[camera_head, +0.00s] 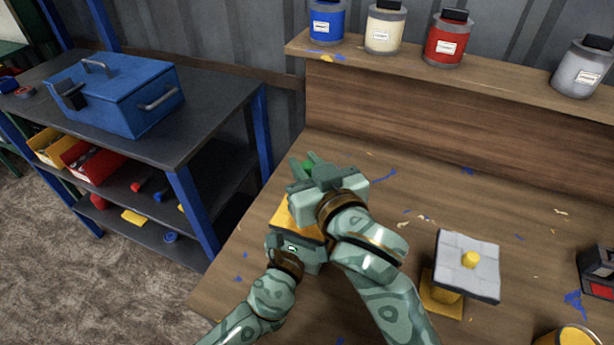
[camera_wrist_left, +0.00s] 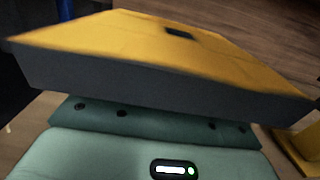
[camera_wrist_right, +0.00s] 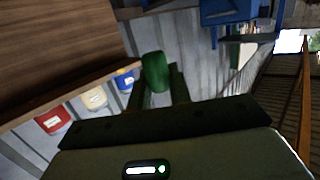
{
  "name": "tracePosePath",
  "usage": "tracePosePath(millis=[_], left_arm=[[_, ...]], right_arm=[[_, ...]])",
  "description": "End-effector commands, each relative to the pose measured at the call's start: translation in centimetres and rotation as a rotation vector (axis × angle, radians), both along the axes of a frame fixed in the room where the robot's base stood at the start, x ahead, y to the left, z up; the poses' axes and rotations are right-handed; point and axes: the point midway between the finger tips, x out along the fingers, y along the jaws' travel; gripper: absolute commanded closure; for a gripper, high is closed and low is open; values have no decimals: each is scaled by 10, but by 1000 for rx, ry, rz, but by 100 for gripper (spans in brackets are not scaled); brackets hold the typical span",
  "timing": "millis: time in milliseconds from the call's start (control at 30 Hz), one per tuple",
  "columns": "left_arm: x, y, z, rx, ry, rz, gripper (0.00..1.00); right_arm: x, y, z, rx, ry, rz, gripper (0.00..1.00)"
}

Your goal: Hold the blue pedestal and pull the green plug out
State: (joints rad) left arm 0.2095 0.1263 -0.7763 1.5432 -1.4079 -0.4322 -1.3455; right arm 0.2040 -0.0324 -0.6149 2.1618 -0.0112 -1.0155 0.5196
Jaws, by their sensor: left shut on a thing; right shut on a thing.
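A slab with a yellow top and dark grey sides (camera_wrist_left: 165,45) fills the left wrist view, with a dark square hole in its top; it also shows in the head view (camera_head: 296,222), partly behind my right arm. My left gripper (camera_head: 298,248) is shut under the slab; its fingers and the blue pedestal are hidden there. My right gripper (camera_head: 306,170) is shut on the green plug (camera_wrist_right: 155,72), which stands between its fingers in the right wrist view. The plug is clear of the slab, and only a bit of it shows in the head view (camera_head: 307,167).
Paint cans (camera_head: 448,38) line the shelf behind. A blue toolbox (camera_head: 118,92) sits on the side rack. The bench between (camera_head: 420,190) is mostly clear, with paint flecks.

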Motion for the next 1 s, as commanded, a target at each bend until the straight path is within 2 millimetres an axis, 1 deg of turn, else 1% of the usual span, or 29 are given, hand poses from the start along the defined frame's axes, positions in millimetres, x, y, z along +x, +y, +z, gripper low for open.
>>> tracePosePath(millis=[167, 200, 233, 267, 533, 633, 767, 900, 1000], left_arm=[[0, 0, 0, 0, -1, 0, 100], [0, 0, 0, 0, -1, 0, 49], [0, 0, 0, 0, -1, 0, 41], [0, 0, 0, 0, -1, 0, 35], [-1, 0, 0, 0, 0, 0, 35], [-7, 3, 0, 0, 0, 0, 35], [-29, 12, -1, 0, 2, 0, 35], [-61, 25, -1, 1, 3, 0, 35], [-81, 34, -1, 1, 2, -1, 35]], right_arm=[[0, 0, 0, 0, 0, 0, 100], [0, 0, 0, 0, 0, 0, 100], [0, 0, 0, 0, 0, 0, 100], [0, 0, 0, 0, 0, 0, 100], [0, 0, 0, 0, 0, 0, 100], [0, 0, 0, 0, 0, 0, 100], [0, 0, 0, 0, 0, -1, 100], [0, 0, 0, 1, 0, -1, 100], [0, 0, 0, 1, -1, 0, 100]])
